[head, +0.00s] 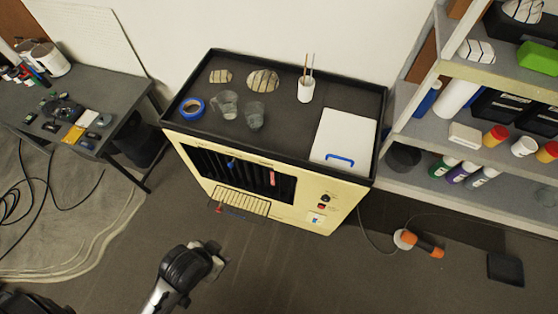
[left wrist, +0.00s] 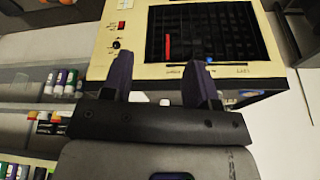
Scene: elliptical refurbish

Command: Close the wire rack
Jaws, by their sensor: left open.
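The cream cabinet (head: 305,212) stands in the middle of the head view, with a dark slatted opening in its front. The wire rack (head: 243,203) sticks out from the lower left of this opening, with a small red part at its outer left corner. My left gripper (head: 219,257) is below and in front of the rack, apart from it. In the left wrist view the cabinet front (left wrist: 130,42) appears upside down, beyond the two spread, empty fingers (left wrist: 158,75). I cannot clearly tell the rack from the dark grid there. My right gripper is not seen.
The cabinet top holds blue tape (head: 192,108), glasses, a brush cup (head: 306,90) and a white box (head: 343,138). Shelves (head: 470,190) stand at right and a desk (head: 95,95) at left. An orange-handled tool (head: 425,245) lies on the floor.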

